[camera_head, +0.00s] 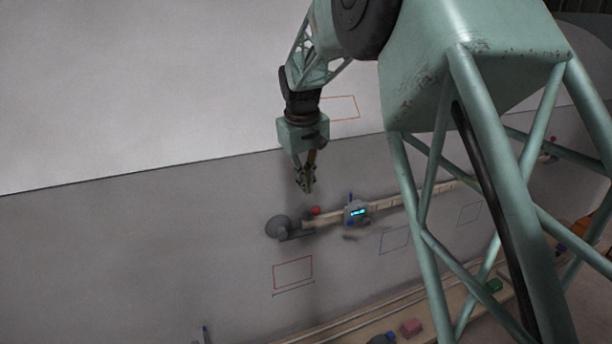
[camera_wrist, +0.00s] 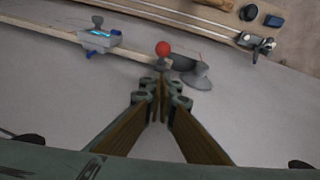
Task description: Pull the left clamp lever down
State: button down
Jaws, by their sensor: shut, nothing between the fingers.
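The left clamp is a dark grey round base (camera_head: 279,228) at the left end of a pale rail. Its lever carries a red ball knob (camera_head: 315,210). In the wrist view the red knob (camera_wrist: 163,48) stands just beyond my fingertips, with the grey clamp base (camera_wrist: 192,72) to its right. My gripper (camera_head: 306,187) is shut and empty, pointing down, a little above the knob in the head view. The gripper (camera_wrist: 159,88) in the wrist view shows its fingers together, apart from the knob. Most of the lever's stem is hard to make out.
A carriage with a lit blue display (camera_head: 356,212) sits on the pale rail (camera_head: 410,201), right of the clamp. Rectangles are outlined on the grey hull panel (camera_head: 120,250).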

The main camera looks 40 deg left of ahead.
aim_at(313, 209)
jog(key=shift+s+d+f, duration=0.1)
jog(key=shift+d+f, duration=0.5)
jog(key=shift+f, duration=0.3)
jog(key=shift+s+d+f, duration=0.1)
jog(key=shift+d+f, duration=0.45)
jog(key=shift+f, duration=0.35)
jog(key=shift+s+d+f+y+b, duration=0.15)
jog(key=shift+d+f+y+b, duration=0.2)
jog(key=shift+b, duration=0.9)
